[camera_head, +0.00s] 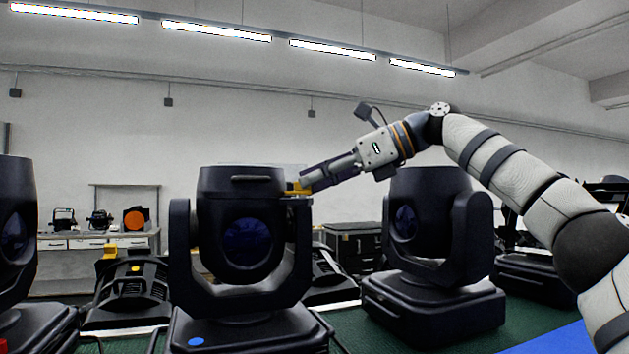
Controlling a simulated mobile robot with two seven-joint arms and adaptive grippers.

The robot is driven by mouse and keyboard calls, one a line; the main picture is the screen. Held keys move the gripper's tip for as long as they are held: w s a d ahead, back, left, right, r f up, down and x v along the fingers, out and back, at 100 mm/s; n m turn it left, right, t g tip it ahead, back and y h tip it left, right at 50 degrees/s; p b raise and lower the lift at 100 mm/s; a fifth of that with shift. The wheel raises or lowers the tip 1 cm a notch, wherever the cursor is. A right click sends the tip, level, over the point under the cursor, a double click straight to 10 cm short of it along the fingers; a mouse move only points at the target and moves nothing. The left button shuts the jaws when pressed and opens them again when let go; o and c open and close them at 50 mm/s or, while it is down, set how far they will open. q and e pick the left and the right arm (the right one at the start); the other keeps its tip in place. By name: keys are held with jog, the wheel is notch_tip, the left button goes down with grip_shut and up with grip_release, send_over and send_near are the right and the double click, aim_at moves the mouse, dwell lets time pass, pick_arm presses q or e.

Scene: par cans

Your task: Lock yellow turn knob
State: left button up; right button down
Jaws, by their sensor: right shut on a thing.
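The yellow turn knob (292,187) sits at the top of the right yoke arm of the middle black moving-head light (241,225). Only a small part of the knob shows, as my gripper covers the rest. My right gripper (303,186) reaches in from the right and is shut on the knob, with its fingers pointing left and slightly down. The knob's exact turn angle cannot be told. The light's head stands upright in its yoke, with its lens facing forward. My left gripper is not in view.
Another moving-head light (433,225) stands close on the right, under my right arm. A third light (15,230) is cut off at the left edge. Smaller fixtures (130,290) stand behind on the green surface (350,325). A workbench (80,242) is at the back left.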

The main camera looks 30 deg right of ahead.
jog(key=shift+a+f, duration=0.1)
jog(key=shift+f, duration=0.05)
dwell(0.3)
jog(key=c, duration=1.8)
grip_release()
jog(key=shift+s, duration=0.1)
jog(key=shift+o, duration=0.2)
jog(key=v, duration=1.2)
